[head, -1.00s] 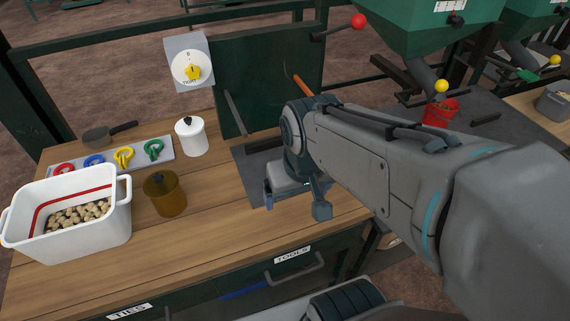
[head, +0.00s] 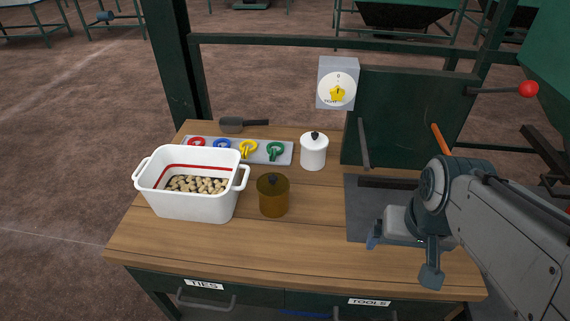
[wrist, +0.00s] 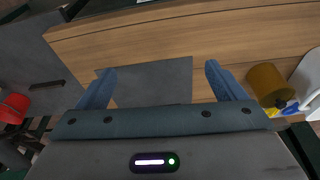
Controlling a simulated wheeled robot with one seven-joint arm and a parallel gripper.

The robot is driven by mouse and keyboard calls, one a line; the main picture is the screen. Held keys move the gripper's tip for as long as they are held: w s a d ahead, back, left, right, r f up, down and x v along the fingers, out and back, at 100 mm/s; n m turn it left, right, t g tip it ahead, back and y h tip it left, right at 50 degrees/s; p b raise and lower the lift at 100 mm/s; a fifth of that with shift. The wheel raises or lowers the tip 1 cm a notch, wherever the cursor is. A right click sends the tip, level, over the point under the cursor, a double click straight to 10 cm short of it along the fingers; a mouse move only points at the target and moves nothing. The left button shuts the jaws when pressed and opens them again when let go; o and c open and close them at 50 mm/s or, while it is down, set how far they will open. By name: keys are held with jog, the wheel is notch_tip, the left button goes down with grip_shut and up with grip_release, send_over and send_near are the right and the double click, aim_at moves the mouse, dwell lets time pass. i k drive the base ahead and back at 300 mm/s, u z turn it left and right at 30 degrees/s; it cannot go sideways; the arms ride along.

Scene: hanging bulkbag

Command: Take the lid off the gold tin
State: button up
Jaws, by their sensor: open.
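The gold tin (head: 273,199) stands upright on the wooden table, right of the white tub. Its lid (head: 272,181) is on top and has a dark knob. The gold tin also shows at the right of the wrist view (wrist: 266,84). My gripper (head: 402,257) is open and empty, above the grey plate at the table's right, well to the right of the tin. In the wrist view both fingers of my gripper (wrist: 160,80) are spread with only the plate and table beyond them.
A white tub (head: 190,208) with brown pieces stands left of the tin. A white lidded canister (head: 313,153) stands behind it. A dial box (head: 338,84) and green panel (head: 400,120) rise behind. Bare wood lies in front.

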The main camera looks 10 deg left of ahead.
aim_at(272, 184)
jog(key=u, duration=0.4)
jog(key=k, duration=1.1)
jog(key=u, duration=1.1)
jog(key=i, duration=1.5)
jog(key=z, duration=0.85)
